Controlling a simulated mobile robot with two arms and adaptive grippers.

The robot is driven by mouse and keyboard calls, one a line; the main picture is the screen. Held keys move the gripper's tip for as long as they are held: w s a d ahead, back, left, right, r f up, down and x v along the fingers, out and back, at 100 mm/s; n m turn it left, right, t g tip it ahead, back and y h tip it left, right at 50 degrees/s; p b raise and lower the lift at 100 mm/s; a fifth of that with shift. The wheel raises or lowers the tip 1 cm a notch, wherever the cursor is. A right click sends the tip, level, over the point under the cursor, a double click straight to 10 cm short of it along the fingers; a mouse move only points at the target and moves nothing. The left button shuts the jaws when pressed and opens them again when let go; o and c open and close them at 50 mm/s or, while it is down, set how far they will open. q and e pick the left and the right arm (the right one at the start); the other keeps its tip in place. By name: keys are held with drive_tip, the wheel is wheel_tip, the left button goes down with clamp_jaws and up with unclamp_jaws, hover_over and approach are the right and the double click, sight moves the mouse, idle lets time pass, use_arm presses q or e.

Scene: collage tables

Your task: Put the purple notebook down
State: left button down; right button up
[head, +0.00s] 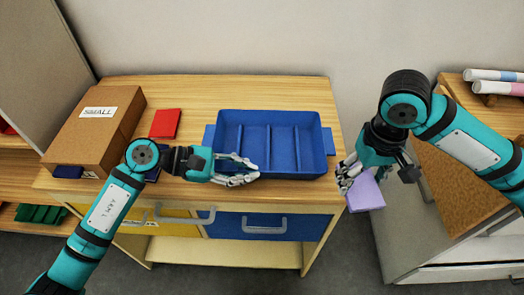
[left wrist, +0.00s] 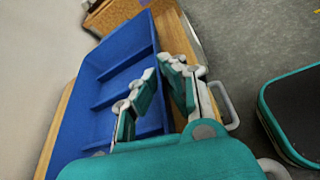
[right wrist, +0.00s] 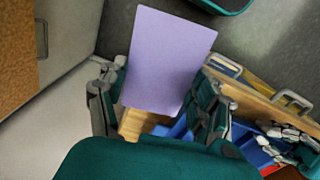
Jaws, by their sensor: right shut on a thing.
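The purple notebook (head: 365,191) is in my right gripper (head: 350,177), just off the right front corner of the wooden table, over the gap beside it. In the right wrist view the notebook (right wrist: 167,60) shows as a flat purple cover between the fingers of my right gripper (right wrist: 160,100), its near end low between them. My left gripper (head: 250,173) is over the front left edge of the blue tray. In the left wrist view the fingers of my left gripper (left wrist: 160,75) are apart with nothing between them.
The blue divided tray (head: 275,116) stands on the wooden table (head: 200,88) and looks empty. A red notebook (head: 165,123) lies left of it. A brown box marked SMALL (head: 80,145) stands further left. A cork-topped cabinet (head: 440,190) and rolled papers (head: 490,75) are at the right.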

drive_tip(key=w+a+r, duration=0.4)
drive_tip(key=w+a, duration=0.4)
drive_tip(key=w, duration=0.1)
wheel_tip(320, 180, up, 3)
drive_tip(key=m, duration=0.2)
hover_over(280, 149)
wheel_tip(280, 149, down, 9)
drive_tip(key=shift+s+f, duration=0.1)
drive_tip(key=shift+f, duration=0.45)
drive_tip(key=o, duration=1.2)
